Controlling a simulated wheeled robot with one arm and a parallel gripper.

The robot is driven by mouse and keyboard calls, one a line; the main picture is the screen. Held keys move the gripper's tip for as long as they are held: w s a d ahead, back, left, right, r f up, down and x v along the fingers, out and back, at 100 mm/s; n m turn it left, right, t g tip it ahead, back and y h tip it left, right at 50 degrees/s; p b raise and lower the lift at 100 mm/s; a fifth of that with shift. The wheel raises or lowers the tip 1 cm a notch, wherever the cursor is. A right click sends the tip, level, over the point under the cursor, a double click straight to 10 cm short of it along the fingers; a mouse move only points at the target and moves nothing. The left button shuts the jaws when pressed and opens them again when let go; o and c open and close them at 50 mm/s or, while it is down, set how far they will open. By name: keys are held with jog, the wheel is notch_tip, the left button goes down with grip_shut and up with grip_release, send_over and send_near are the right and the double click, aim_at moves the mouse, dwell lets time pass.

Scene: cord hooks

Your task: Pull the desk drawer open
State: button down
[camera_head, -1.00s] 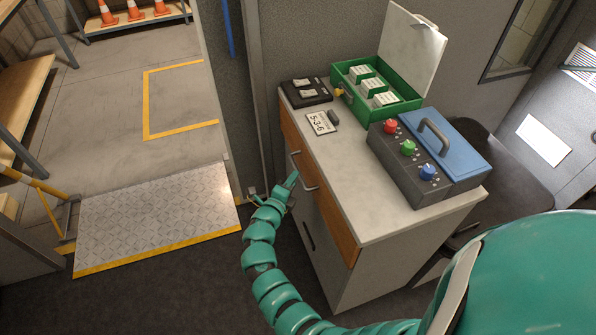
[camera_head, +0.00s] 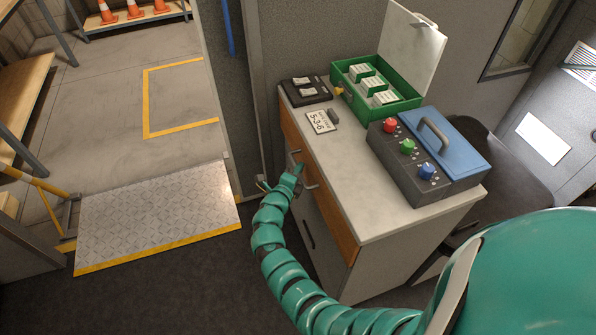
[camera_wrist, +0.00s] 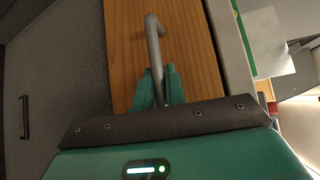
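The desk (camera_head: 385,205) has a wood-fronted drawer (camera_head: 338,228), and its front looks flush with the desk. The drawer front also fills the middle of the wrist view (camera_wrist: 190,45). A grey bar handle (camera_wrist: 152,30) stands out from it. My gripper (camera_head: 298,170) is at the drawer front in the head view. In the wrist view my gripper's green fingers (camera_wrist: 157,82) lie close on either side of the handle bar and look shut on it. The exact contact is partly hidden between the fingers.
On the desk top are a grey control box (camera_head: 400,165) with coloured knobs, a blue case (camera_head: 450,150), an open green box (camera_head: 350,95) and a card (camera_head: 320,122). A grey lower front with a dark handle (camera_wrist: 25,117) is beside the drawer.

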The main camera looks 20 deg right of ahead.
jog(key=shift+a, duration=0.1)
jog(key=a+b, duration=1.1)
jog(key=a, duration=1)
jog(key=shift+s+a, duration=0.25)
jog(key=shift+s, duration=0.15)
jog(key=c, duration=1.5)
grip_release()
jog(key=shift+o, duration=0.2)
jog(key=b+v, duration=0.1)
jog(key=v, duration=1.6)
jog(key=shift+a, duration=0.15)
